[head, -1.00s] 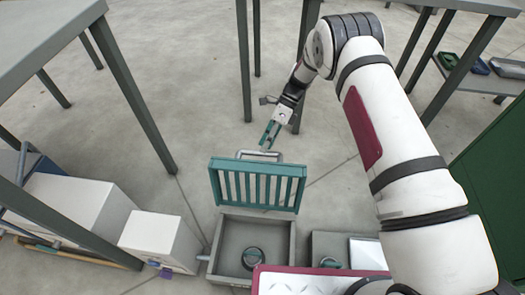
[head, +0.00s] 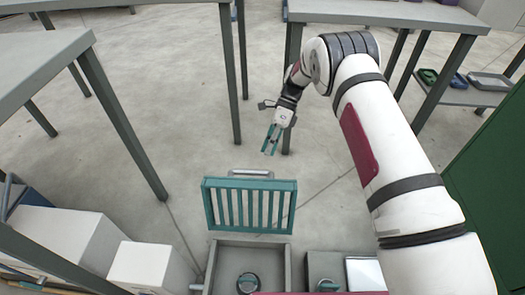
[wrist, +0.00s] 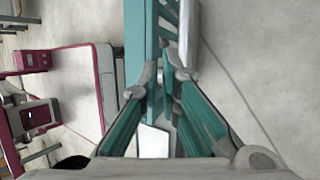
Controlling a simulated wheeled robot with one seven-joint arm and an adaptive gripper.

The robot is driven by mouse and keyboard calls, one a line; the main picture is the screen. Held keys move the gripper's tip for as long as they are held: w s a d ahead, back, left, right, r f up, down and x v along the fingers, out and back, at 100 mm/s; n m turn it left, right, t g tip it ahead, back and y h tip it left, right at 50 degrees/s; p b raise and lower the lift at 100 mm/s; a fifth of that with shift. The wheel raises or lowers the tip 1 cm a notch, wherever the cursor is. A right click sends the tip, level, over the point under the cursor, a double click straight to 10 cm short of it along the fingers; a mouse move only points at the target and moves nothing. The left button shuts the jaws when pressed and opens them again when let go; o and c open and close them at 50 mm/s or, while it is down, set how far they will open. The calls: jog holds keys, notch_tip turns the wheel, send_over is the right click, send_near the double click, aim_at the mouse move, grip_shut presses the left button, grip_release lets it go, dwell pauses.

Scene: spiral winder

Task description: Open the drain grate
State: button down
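The teal slatted drain grate (head: 249,183) stands raised, roughly upright, at the far edge of its grey drain box (head: 283,263). The box's inside is exposed, with a dark round fitting (head: 249,283) on its floor. A grey bar handle (head: 251,173) shows at the grate's top edge. My gripper (head: 269,142) is beyond the grate, up and right of the handle in the head view, with a visible gap between them. In the wrist view, the grate (wrist: 141,35) and handle (wrist: 190,40) appear beyond the fingertips (wrist: 165,78).
A grey box with a teal-topped knob (head: 327,284) sits right of the drain box. White boxes (head: 140,268) stand left. Grey tables (head: 390,13) are behind, and a green cabinet (head: 495,170) is at right. The floor behind the grate is clear.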

jog(key=s+d+f+n+t+h+p, duration=0.1)
jog(key=d+f+n+t+h+p, duration=0.15)
jog(key=d+n+h, duration=0.3)
jog(key=w+a+r+n+t+p, duration=0.2)
jog(key=a+n+t, duration=0.1)
jog(key=a+n, duration=0.3)
jog(key=w+a+r+n+t+p, duration=0.1)
jog(key=a+r+n+t+p, duration=0.2)
jog(key=n, duration=0.4)
notch_tip(320, 180, down, 11)
jog(key=s+a+t+b, duration=0.1)
jog(key=b, duration=0.2)
jog(key=shift+s+r+y+b, duration=0.2)
jog(key=shift+y+b, duration=0.1)
jog(key=shift+y, duration=0.15)
jog(key=shift+a+n, duration=0.1)
jog(key=shift+n, duration=0.15)
